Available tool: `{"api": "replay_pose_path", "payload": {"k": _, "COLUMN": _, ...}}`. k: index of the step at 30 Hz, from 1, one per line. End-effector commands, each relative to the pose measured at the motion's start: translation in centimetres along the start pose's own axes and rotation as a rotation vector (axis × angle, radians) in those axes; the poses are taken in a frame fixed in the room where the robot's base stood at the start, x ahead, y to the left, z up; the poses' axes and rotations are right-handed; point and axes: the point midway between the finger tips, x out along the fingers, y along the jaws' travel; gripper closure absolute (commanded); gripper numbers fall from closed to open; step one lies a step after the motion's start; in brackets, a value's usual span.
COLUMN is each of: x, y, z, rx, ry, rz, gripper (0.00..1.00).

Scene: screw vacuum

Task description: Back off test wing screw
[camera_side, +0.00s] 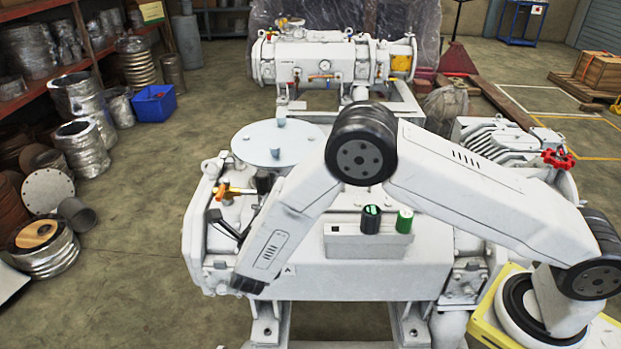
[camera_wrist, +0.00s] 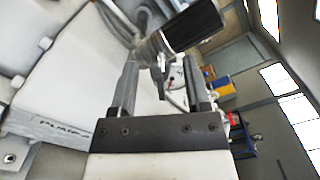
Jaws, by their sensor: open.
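In the wrist view my gripper (camera_wrist: 160,72) is open, with its two grey fingers apart. A metal fitting (camera_wrist: 152,46) with a thick black cylindrical handle (camera_wrist: 192,24) lies beyond the fingertips, its metal part in line with the gap. I cannot tell whether a finger touches it. In the side view an orange-brass fitting (camera_side: 236,190) and a black lever-like part (camera_side: 222,224) sit at the left end of the white pump. My arm covers the area just right of them, and my fingers cannot be made out there. I cannot tell which part is the test wing screw.
A round pale lid (camera_side: 277,143) lies behind my arm. A black knob (camera_side: 371,219) and a green knob (camera_side: 404,221) stand on the front box. A red handwheel (camera_side: 558,159) is at the right. Open floor lies left of the pump.

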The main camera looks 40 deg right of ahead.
Motion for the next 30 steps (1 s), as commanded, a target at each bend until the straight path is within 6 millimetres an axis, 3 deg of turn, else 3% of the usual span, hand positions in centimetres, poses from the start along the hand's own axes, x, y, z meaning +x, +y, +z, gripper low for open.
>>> {"api": "replay_pose_path", "payload": {"k": 2, "x": -0.01, "y": 0.01, "z": 0.00, "rx": 0.000, "ry": 0.000, "rz": 0.000, "gripper": 0.39}}
{"api": "replay_pose_path", "payload": {"k": 3, "x": -0.02, "y": 0.01, "z": 0.00, "rx": 0.000, "ry": 0.000, "rz": 0.000, "gripper": 0.45}}
{"api": "replay_pose_path", "payload": {"k": 8, "x": -0.03, "y": 0.01, "z": 0.01, "rx": 0.000, "ry": 0.000, "rz": 0.000, "gripper": 0.96}}
{"api": "replay_pose_path", "payload": {"k": 9, "x": -0.04, "y": 0.01, "z": 0.01, "rx": 0.000, "ry": 0.000, "rz": 0.000, "gripper": 1.00}}
{"api": "replay_pose_path", "payload": {"k": 20, "x": -0.05, "y": 0.01, "z": 0.01, "rx": -0.022, "ry": -0.001, "rz": 0.000, "gripper": 1.00}}
{"api": "replay_pose_path", "payload": {"k": 30, "x": -0.05, "y": -0.01, "z": 0.03, "rx": -0.176, "ry": -0.001, "rz": 0.000, "gripper": 1.00}}
